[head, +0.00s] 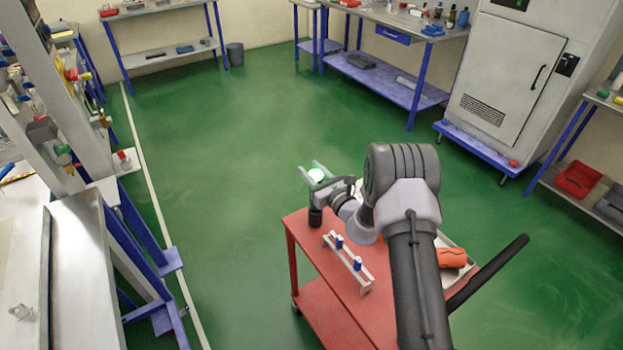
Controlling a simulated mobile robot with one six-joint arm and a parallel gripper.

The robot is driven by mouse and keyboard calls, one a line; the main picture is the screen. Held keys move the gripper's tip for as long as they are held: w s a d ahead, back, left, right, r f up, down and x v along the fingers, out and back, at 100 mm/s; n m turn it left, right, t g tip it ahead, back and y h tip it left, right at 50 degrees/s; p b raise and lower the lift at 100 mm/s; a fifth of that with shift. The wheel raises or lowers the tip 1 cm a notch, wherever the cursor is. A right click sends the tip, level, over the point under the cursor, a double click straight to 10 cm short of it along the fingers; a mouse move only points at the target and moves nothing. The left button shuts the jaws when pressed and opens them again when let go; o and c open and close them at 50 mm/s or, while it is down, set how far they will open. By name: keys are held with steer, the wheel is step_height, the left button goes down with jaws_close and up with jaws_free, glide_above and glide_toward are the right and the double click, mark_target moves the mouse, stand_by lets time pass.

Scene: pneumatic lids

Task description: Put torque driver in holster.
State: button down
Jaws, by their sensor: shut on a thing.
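My gripper (315,174) is out beyond the far left corner of a red cart, above the green floor. Its pale fingers are shut on a small white-topped thing (316,176). Only the thing's round top shows, so I cannot tell whether it is the torque driver. A dark cylinder (315,216) shows just below the wrist at the cart's corner; I cannot tell whether it is part of my arm. I cannot pick out a holster for certain. My arm hides part of the cart.
The red cart (335,298) carries a pale rack (358,270) with two blue pieces, and an orange object (451,258) in a tray partly behind my arm. A blue-legged bench (88,265) stands at left, a grey cabinet (512,75) at back right. Green floor between is clear.

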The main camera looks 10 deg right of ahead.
steer(key=shift+f, duration=0.65)
steer(key=c, duration=1)
jaws_free()
steer(key=shift+o, duration=0.2)
